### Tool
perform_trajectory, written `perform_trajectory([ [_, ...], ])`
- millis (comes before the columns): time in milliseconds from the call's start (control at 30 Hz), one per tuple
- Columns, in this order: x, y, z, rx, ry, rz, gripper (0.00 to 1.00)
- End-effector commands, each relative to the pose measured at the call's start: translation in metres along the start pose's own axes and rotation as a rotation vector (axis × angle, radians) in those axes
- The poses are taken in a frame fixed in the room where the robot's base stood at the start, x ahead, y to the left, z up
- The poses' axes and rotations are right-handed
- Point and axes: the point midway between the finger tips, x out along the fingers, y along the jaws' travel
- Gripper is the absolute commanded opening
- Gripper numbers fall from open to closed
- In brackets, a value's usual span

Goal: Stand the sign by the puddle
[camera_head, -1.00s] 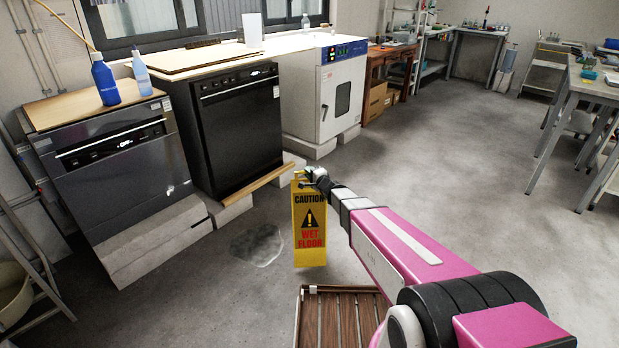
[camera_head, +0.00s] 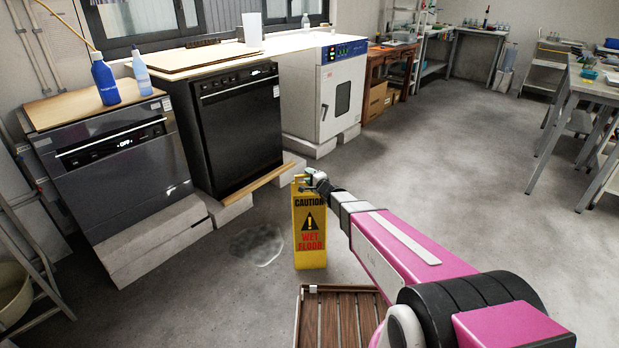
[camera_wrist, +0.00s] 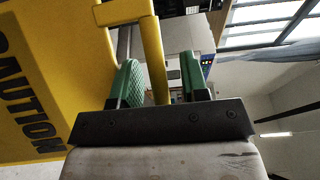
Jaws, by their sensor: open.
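The yellow caution sign (camera_head: 309,232) stands upright on the floor just right of the puddle (camera_head: 258,245), with a small gap between them. Its "CAUTION WET FLOOR" face points toward the head camera. My gripper (camera_head: 311,184) is at the top of the sign. In the wrist view, my gripper (camera_wrist: 160,85) has its green finger pads apart, with the sign's yellow handle bar between them. A gap shows between the bar and the right pad. The sign's yellow panel (camera_wrist: 45,80) fills the left of the wrist view. The sign's far side is hidden.
A slatted wooden rack (camera_head: 337,318) is in front of the sign, below my arm. A wooden strip (camera_head: 262,182) lies before the black oven. Floor at right is open.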

Motion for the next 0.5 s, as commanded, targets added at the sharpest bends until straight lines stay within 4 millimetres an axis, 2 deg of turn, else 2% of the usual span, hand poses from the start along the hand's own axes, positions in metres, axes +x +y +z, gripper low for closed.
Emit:
perform_trajectory([
  [133,-0.009,-0.002,0.001,0.000,0.000,0.001,0.41],
  [267,-0.026,-0.003,0.001,0.000,0.001,0.001,0.41],
  [500,-0.073,-0.003,0.002,0.000,0.001,0.001,0.41],
])
